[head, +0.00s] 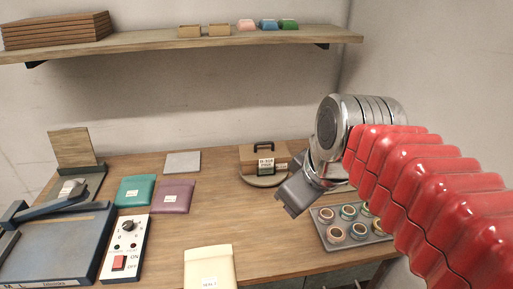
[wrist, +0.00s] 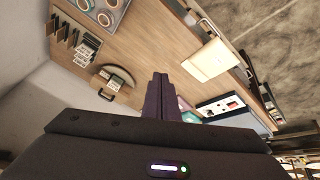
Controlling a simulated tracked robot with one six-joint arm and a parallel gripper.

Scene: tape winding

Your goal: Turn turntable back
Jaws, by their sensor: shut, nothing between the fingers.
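The turntable (head: 262,182) is a low round disc toward the back of the workbench, right of centre. A brown case (head: 256,155) with a dark handle stands on it, with a printed label on its front. The turntable (wrist: 124,74) and case (wrist: 108,87) also show in the wrist view, left of my fingertips. My gripper (head: 289,202) hangs just right of and in front of the turntable in the head view, apart from the case as far as I can tell. In the wrist view its fingers (wrist: 160,78) are together and empty.
A grey tray (head: 377,239) of tape rolls lies on the right of the bench. A teal pouch (head: 134,190), a purple pouch (head: 173,197), a switch box (head: 125,248) and a cream packet (head: 209,266) lie left and front. Bare wood lies before the turntable.

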